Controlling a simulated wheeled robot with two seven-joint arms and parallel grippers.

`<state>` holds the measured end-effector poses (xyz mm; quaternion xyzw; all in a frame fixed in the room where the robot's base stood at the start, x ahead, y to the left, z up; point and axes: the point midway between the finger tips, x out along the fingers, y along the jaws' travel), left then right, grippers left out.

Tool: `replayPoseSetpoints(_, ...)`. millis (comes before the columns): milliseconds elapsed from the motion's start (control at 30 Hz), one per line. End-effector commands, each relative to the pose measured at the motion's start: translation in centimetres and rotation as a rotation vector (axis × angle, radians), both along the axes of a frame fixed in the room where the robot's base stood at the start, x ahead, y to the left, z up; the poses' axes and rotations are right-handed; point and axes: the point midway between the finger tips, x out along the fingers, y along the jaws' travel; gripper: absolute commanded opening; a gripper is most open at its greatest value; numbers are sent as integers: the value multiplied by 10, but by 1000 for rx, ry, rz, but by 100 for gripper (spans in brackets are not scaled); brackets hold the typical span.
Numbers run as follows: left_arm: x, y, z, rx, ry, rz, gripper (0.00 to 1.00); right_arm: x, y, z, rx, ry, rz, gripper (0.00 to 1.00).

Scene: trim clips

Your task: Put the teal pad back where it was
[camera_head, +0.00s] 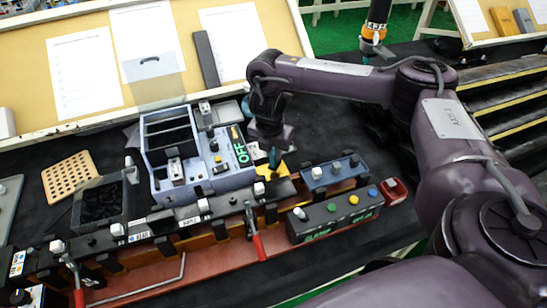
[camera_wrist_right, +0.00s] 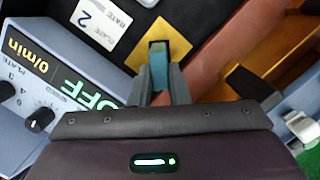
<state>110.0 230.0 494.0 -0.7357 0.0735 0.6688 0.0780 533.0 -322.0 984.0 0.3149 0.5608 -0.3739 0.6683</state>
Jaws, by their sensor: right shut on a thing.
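The teal pad (camera_wrist_right: 159,67) is between the two fingers of my right gripper (camera_wrist_right: 159,84) in the right wrist view. The gripper is shut on it. Its far end lies over a dark square in the middle of a yellow diamond-shaped plate (camera_wrist_right: 188,52); I cannot tell if it touches the plate. In the head view my right gripper (camera_head: 271,150) points down just right of the blue-grey control box, and a small teal bit of the pad (camera_head: 273,158) shows below it.
The control box (camera_head: 221,184) marked OFF stands close left of the gripper. A dark rail with clamps (camera_head: 180,219) and red-handled levers (camera_head: 258,246) runs in front. A blue box (camera_head: 333,173) and a button box (camera_head: 335,215) stand to the right. A perforated tan board (camera_head: 70,177) lies left.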

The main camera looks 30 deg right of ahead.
Motion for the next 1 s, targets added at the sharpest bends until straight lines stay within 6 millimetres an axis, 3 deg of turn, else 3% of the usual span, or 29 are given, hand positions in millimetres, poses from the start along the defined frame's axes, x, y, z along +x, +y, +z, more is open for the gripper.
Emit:
replayPoseSetpoints(167,-3,0,7,1,3,0,0,-1,0,-22,-2,2,-1,0)
replayPoseSetpoints(533,-3,0,4,1,4,0,0,-1,0,-28,-1,2,0,0)
replayPoseSetpoints(567,-3,0,5,1,4,0,0,-1,0,-27,-1,2,0,20)
replayPoseSetpoints(700,-3,0,5,1,4,0,0,0,0,-27,-2,1,1,37)
replayPoseSetpoints(1000,-3,0,6,0,4,0,0,0,0,-24,-1,0,1,37)
